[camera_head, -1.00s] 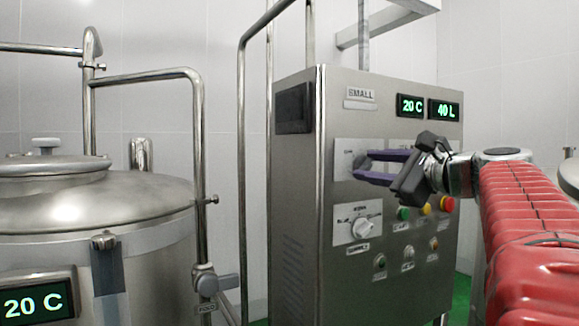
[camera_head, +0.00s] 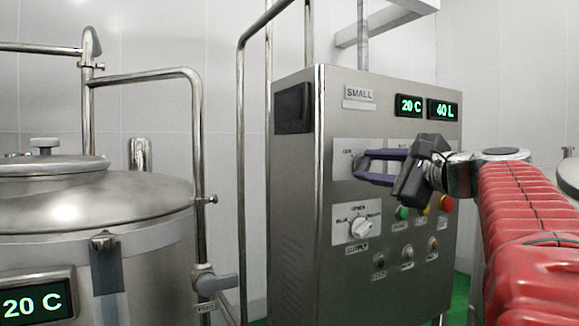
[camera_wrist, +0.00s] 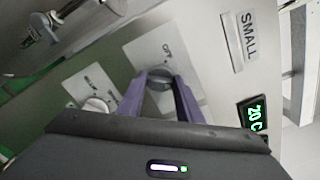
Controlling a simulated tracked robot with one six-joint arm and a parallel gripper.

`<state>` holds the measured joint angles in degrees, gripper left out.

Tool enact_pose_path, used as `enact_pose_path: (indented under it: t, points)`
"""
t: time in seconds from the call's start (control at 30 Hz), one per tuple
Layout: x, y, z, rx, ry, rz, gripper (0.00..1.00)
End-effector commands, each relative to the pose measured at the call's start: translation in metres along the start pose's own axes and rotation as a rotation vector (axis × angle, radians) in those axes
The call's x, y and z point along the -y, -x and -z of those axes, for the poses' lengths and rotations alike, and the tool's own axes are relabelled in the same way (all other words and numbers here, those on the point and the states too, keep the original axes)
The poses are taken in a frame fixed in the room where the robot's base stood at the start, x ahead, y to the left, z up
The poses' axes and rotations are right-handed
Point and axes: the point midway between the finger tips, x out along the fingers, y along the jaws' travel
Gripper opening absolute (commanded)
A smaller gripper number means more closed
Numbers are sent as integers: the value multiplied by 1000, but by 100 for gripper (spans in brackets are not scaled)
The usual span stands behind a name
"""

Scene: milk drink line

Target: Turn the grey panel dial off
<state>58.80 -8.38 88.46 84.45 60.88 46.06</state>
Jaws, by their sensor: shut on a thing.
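The grey panel dial (camera_wrist: 159,82) is a dark round knob on a pale plate on the steel control cabinet. An OFF mark is printed on the plate beside it in the wrist view. My gripper (camera_wrist: 160,84) has its two purple fingers on either side of the dial and is shut on it. In the head view my gripper (camera_head: 357,166) reaches the upper left plate from the right, and its fingers hide most of the dial. I cannot tell which mark the dial points to.
A white supply dial (camera_head: 361,227) sits below on the same cabinet (camera_head: 297,215), also in the wrist view (camera_wrist: 96,104). Green (camera_head: 402,213), yellow and red buttons are close under my gripper. A steel tank (camera_head: 120,205) and pipes stand left.

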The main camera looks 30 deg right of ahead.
Motion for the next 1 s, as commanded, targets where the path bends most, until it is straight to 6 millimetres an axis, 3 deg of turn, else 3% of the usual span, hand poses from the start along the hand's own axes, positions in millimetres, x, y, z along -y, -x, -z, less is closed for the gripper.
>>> enact_pose_path:
  t: [1.0]
  points:
    - [-8,-1,3,6,934,-6,10]
